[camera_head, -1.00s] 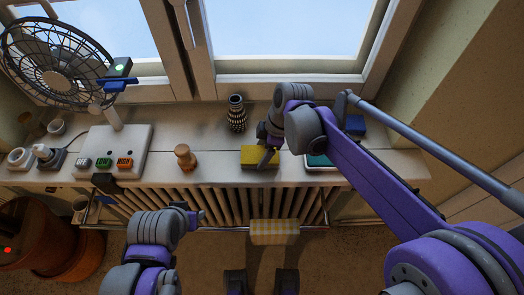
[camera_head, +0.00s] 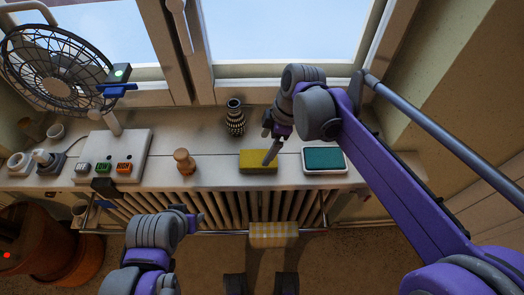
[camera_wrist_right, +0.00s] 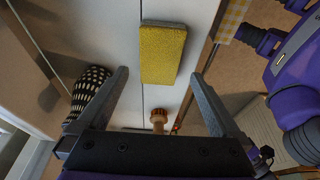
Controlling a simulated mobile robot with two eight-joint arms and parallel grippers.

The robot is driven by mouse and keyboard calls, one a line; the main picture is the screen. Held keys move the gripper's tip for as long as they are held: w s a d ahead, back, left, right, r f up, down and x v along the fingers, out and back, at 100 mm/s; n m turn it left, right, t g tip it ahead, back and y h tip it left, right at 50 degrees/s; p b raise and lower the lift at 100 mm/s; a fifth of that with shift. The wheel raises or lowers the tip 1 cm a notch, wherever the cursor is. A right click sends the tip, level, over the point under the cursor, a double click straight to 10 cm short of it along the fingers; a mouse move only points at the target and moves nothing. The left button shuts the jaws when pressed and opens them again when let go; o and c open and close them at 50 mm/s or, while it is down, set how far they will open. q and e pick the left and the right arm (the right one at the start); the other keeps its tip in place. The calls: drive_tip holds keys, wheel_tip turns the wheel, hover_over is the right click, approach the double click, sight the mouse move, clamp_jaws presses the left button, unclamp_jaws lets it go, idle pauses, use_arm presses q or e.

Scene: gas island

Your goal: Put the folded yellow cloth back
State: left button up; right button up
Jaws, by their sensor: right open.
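The folded yellow cloth (camera_head: 255,156) is a flat, rough yellow slab with a greyish side, lying on the white sill. It also shows in the right wrist view (camera_wrist_right: 162,55). My right gripper (camera_head: 268,149) is over its right part in the head view. In the right wrist view, my right gripper's (camera_wrist_right: 159,73) fingers are spread wide and empty, with the cloth beyond and between them. Contact with the cloth cannot be made out. My left gripper (camera_head: 196,217) is low in front of the sill, left of centre; its jaws are not clear.
A teal-topped white tray (camera_head: 324,160) lies right of the cloth. A wooden peg (camera_head: 184,162) and a patterned vase (camera_head: 235,117) stand to its left and behind. A button panel (camera_head: 130,150) and fan (camera_head: 57,62) are further left. A checked cloth (camera_head: 274,235) hangs on the front rail.

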drive_tip(key=v, duration=0.6)
drive_tip(key=s+d+f+m+t+h, duration=0.1)
drive_tip(key=s+d+f+m+t, duration=0.1)
drive_tip(key=s+d+f+m, duration=0.4)
drive_tip(key=s+d+f+m+t+h, duration=0.2)
drive_tip(key=s+d+f+m, duration=0.4)
drive_tip(key=s+m, duration=0.5)
drive_tip(key=shift+d+f+m+t, duration=0.15)
drive_tip(key=shift+d+m+t, duration=0.4)
drive_tip(key=shift+d, duration=0.2)
